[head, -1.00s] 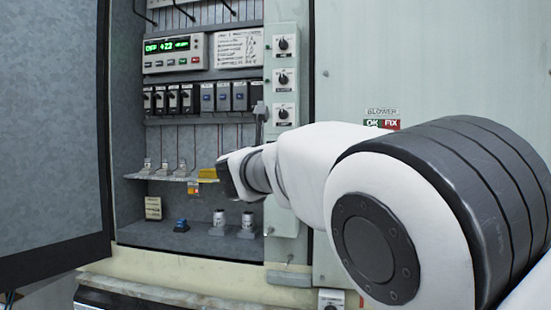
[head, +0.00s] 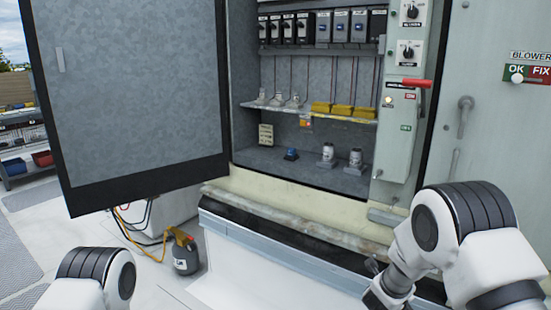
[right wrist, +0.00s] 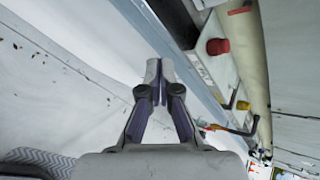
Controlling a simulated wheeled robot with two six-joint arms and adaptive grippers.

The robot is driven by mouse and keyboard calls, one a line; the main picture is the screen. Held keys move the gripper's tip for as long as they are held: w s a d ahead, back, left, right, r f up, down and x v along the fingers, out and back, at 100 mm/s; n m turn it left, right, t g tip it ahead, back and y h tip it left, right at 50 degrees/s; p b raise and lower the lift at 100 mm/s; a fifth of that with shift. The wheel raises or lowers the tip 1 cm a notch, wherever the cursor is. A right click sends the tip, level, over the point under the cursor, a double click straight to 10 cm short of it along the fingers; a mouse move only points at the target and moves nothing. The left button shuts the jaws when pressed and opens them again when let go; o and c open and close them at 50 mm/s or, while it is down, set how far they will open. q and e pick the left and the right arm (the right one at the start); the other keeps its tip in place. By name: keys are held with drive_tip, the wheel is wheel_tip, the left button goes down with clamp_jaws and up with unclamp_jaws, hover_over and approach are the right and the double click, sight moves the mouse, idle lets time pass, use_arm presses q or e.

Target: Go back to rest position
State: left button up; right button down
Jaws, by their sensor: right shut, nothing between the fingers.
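My right arm is folded low at the right of the head view, in front of the cabinet and below its opening. In the right wrist view my right gripper (right wrist: 157,82) points ahead with its two fingers together and nothing between them. In the head view the right gripper is mostly hidden by its own arm. My left arm shows only as a rounded white and dark joint at the bottom left of the head view. My left gripper is out of the picture.
The open cabinet (head: 262,178) fills the centre, its grey door (head: 135,95) swung out left. A red-handled lever (head: 416,84) sits on its right panel. A grey jug (head: 185,256) stands on the floor below. Open floor lies at the left.

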drive_tip(key=s+f+n+g+y+p, duration=0.1)
drive_tip(key=s+f+n+g, duration=0.1)
drive_tip(key=s+f+n, duration=0.65)
drive_tip(key=s+f+n+g+y+p, duration=0.25)
drive_tip(key=s+f, duration=0.35)
drive_tip(key=s, duration=0.6)
drive_tip(key=s+a+n+g+y, duration=0.1)
drive_tip(key=s+a+n, duration=0.3)
drive_tip(key=s+n, duration=0.6)
drive_tip(key=s+a+n+g+y, duration=0.2)
drive_tip(key=s+a+n+y, duration=0.1)
drive_tip(key=s+n, duration=0.7)
drive_tip(key=shift+a+f+n, duration=0.15)
drive_tip(key=shift+a+n, duration=0.35)
drive_tip(key=shift+a, duration=0.05)
